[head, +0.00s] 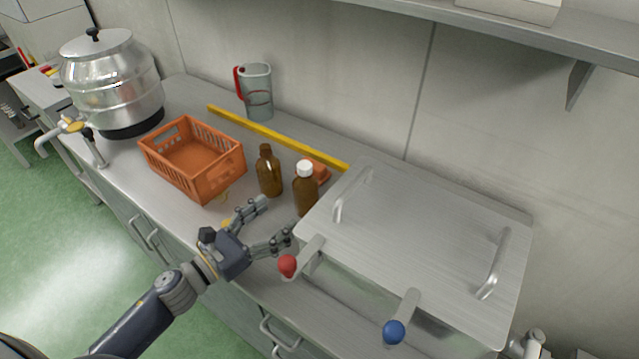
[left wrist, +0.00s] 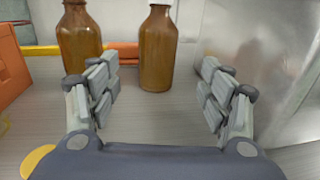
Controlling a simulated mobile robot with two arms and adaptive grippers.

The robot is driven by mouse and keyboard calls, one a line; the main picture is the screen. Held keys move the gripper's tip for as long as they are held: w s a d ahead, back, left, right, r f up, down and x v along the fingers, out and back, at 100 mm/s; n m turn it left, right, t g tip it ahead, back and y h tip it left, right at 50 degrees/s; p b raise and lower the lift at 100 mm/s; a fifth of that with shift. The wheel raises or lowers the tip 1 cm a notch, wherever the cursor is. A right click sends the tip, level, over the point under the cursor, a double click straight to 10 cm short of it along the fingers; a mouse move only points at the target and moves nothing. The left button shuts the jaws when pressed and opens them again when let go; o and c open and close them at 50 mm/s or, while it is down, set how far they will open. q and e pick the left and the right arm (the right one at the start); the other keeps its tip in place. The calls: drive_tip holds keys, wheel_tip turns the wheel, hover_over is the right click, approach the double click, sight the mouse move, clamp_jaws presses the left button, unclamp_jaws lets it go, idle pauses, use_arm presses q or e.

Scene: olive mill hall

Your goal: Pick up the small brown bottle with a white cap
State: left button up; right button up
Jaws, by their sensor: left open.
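The small brown bottle with a white cap (head: 305,192) stands upright on the steel counter, close to the left edge of the steel lidded unit. In the left wrist view the brown bottle (left wrist: 157,52) stands ahead, between the lines of the two fingers; its cap is cut off by the top edge. A second brown bottle (head: 269,174), with no white cap, stands just left of it; it also shows in the left wrist view (left wrist: 80,40). My left gripper (head: 278,220) is open and empty in front of the bottles, not touching them. My right gripper is out of view.
An orange crate (head: 207,185) stands left of the bottles. A small orange object (head: 318,169) and a yellow bar (head: 270,134) lie behind them. The steel unit (head: 420,250) with red and blue knobs blocks the right. A clear jug (head: 258,92) stands at the back.

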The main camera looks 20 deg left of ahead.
sight(296, 198)
use_arm(q)
drive_tip(key=p+x, duration=0.1)
drive_tip(key=x, duration=0.3)
drive_tip(key=shift+w+d+r, duration=0.15)
drive_tip(key=shift+w+r, duration=0.05)
drive_tip(key=shift+w, duration=0.15)
drive_tip(key=shift+w+d+f+p, duration=0.1)
drive_tip(key=shift+w+d+p, duration=0.05)
drive_tip(key=shift+w+p, duration=0.15)
drive_tip(key=shift+w+d, duration=0.1)
drive_tip(key=shift+w, duration=0.05)
drive_tip(key=x, duration=0.1)
drive_tip(key=p+x, duration=0.2)
drive_tip(key=x, duration=0.1)
drive_tip(key=shift+w+r, duration=0.15)
drive_tip(key=shift+r, duration=0.15)
drive_tip(key=shift+w+f, duration=0.1)
drive_tip(key=shift+w, duration=0.15)
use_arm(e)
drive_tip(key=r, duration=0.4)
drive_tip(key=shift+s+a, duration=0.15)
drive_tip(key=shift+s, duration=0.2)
use_arm(q)
drive_tip(key=shift+c, duration=0.4)
drive_tip(key=c, duration=1.4)
